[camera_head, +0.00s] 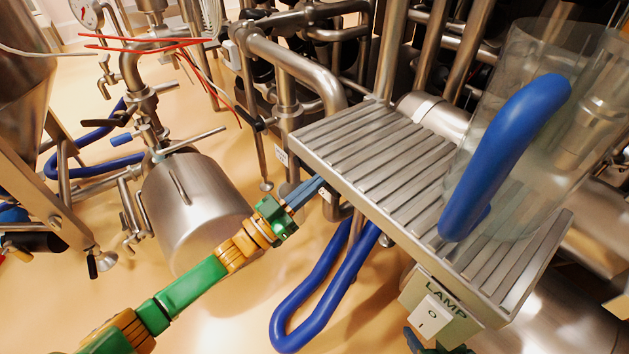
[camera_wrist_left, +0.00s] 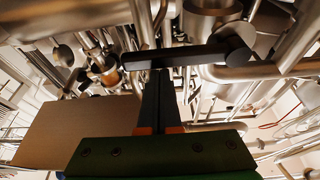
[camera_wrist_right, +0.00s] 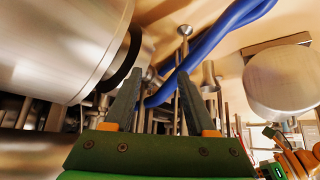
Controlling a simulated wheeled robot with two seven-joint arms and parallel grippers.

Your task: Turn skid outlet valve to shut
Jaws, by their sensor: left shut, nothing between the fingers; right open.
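A black lever handle (camera_wrist_left: 178,57), which looks like the valve's, lies nearly crosswise in the left wrist view, with its round hub (camera_wrist_left: 236,42) at its right end beside steel piping. My left gripper (camera_wrist_left: 160,75) is shut and empty, its fingertips right at the lever's near edge. I cannot tell if they touch. In the head view my left gripper (camera_head: 318,184) reaches to the left edge of the grated platform; the lever is hidden there. My right gripper (camera_wrist_right: 156,82) is open and empty in the right wrist view.
The grated steel platform (camera_head: 365,160) bears a clear cylinder and a blue hose (camera_head: 505,150), with a lamp switch box (camera_head: 435,306) below. A steel vessel (camera_head: 190,205) stands left. A large cylinder (camera_wrist_right: 60,45) is close left of my right gripper. Open floor shows lower centre.

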